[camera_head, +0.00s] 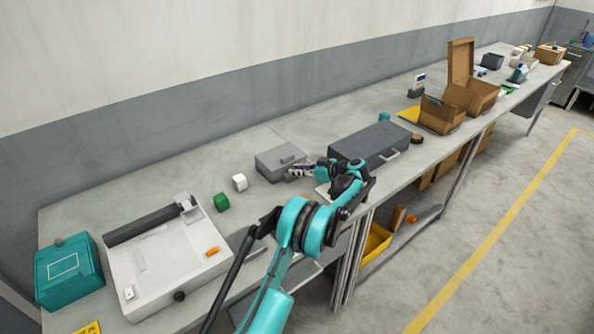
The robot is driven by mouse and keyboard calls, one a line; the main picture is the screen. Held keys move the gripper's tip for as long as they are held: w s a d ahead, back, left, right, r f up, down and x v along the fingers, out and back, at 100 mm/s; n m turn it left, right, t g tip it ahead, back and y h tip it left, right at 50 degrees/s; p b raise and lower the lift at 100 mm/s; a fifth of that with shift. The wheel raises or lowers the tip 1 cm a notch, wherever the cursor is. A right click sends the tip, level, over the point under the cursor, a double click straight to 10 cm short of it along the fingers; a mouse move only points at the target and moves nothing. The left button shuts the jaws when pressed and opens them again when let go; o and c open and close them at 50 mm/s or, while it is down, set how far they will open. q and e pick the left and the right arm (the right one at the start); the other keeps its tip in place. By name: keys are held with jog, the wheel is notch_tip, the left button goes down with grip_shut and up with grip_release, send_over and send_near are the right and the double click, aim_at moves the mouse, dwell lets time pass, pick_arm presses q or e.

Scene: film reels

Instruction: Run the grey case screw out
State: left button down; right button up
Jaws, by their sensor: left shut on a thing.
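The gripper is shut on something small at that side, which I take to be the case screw. The screw itself is hidden by the fingers and too small to make out. My right gripper is out of view.
A dark grey case (369,143) lies close to the right of my left wrist. Cardboard boxes (440,115) stand farther right. The bench behind the grey case is clear.

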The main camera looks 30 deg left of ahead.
pick_arm(q)
jog(key=shift+w+n+g, duration=0.1)
jog(key=shift+n+g, duration=0.2)
jog(key=shift+g, duration=0.1)
jog(key=c, duration=1.4)
grip_release()
jog(key=shift+c, duration=0.2)
